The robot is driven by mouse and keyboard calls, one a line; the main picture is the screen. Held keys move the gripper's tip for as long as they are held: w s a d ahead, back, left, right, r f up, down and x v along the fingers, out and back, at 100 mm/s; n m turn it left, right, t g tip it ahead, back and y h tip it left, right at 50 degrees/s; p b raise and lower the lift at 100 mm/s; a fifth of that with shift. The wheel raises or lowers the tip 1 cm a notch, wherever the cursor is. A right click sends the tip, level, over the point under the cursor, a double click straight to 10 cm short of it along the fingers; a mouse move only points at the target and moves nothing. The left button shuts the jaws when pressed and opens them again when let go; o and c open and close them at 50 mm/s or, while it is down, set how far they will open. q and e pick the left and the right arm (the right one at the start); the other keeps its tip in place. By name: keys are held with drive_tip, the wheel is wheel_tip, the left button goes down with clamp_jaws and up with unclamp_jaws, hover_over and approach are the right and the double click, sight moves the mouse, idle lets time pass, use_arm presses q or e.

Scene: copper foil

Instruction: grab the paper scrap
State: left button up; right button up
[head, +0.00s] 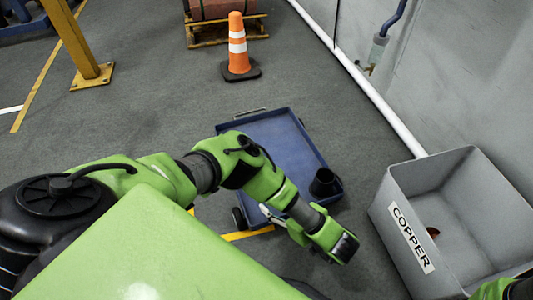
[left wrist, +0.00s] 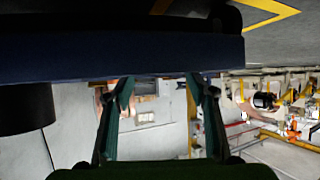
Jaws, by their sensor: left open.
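I cannot make out the paper scrap in either view. In the head view my left arm reaches over the blue cart (head: 268,140), its end near the cart's front right corner; its fingers cannot be made out there. In the left wrist view my left gripper (left wrist: 163,92) is open, its two green fingers spread with nothing between them. The cart's dark blue edge (left wrist: 90,58) crosses that view above the fingers. A little of my right arm shows at the lower right of the head view; its gripper is not visible.
A dark cup (head: 325,184) stands on the cart's right side. A grey bin (head: 455,165) labelled COPPER, with a small copper-coloured piece (head: 433,232) inside, stands at right. An orange cone (head: 237,45) stands behind the cart. Floor left of the cart is clear.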

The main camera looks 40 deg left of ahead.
use_arm(q)
drive_tip(key=b+x, duration=0.4)
drive_tip(key=shift+w+a+f, duration=0.15)
drive_tip(key=shift+w, duration=0.15)
drive_tip(key=shift+w+a+f+b, duration=0.1)
drive_tip(key=shift+w+a+b, duration=0.05)
drive_tip(key=shift+a+b, duration=0.3)
drive_tip(key=c, duration=0.8)
